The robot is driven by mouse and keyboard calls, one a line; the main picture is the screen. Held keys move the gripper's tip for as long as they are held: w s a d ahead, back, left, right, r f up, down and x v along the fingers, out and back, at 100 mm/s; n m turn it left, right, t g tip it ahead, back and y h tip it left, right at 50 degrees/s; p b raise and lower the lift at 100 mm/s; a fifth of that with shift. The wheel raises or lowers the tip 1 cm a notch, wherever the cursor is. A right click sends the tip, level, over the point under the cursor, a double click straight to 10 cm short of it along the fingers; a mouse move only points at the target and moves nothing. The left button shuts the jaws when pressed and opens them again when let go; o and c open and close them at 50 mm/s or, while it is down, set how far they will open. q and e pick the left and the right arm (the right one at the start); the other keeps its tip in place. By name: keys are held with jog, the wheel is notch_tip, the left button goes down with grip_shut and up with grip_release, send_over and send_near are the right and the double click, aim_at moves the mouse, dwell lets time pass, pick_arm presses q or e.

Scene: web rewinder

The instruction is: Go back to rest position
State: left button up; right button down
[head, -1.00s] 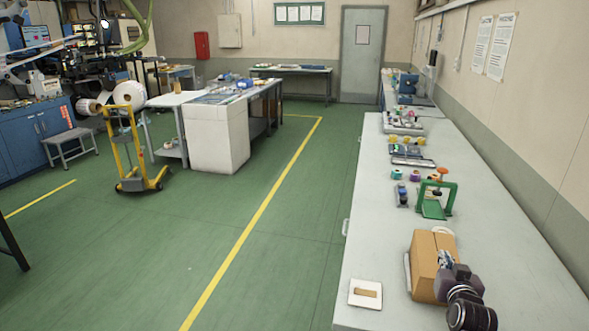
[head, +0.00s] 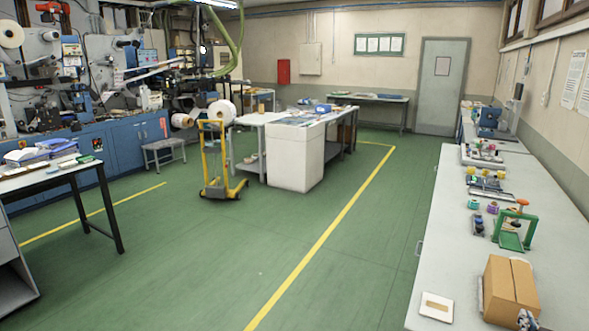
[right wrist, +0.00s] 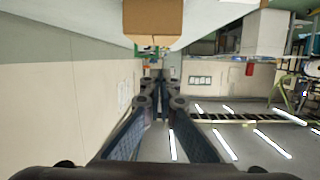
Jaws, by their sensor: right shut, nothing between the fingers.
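Only the tip of my right gripper (head: 527,320) shows at the bottom edge of the head view, in front of the brown cardboard box (head: 497,290) on the right-hand workbench. In the right wrist view, which is upside down, the right gripper's fingers (right wrist: 161,84) come together with nothing held between them. The box shows there too (right wrist: 153,17), apart from the fingers. My left gripper is in neither view.
The long grey workbench (head: 448,262) carries a white tile with a brown patch (head: 437,307), a green frame (head: 514,236) and small parts. A yellow trolley (head: 211,165) stands left of a white table. The green floor (head: 270,240) between is clear.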

jog(key=s+a+f+n+g+y, duration=0.25)
jog(key=s+a+f, duration=0.35)
jog(key=a, duration=0.5)
jog(key=s+a+f+n+g+y, duration=0.25)
jog(key=s+a+f, duration=0.35)
jog(key=a, duration=0.5)
jog(key=s+a+f+n+g+y, duration=0.1)
jog(key=s+a+n+g, duration=0.1)
jog(key=s+a, duration=0.65)
jog(key=s+a+f+n+g+y, duration=0.15)
jog(key=s+a, duration=0.35)
jog(key=s, duration=0.6)
notch_tip(320, 180, down, 26)
jog(key=s+g, duration=0.2)
jog(key=s+d+f+g, duration=0.1)
jog(key=s+d+f, duration=0.2)
jog(key=s+f, duration=1.3)
jog(key=shift+s+d+f, duration=0.2)
jog(key=shift+s+f, duration=0.05)
jog(key=shift+s, duration=0.3)
jog(key=shift+g, duration=0.25)
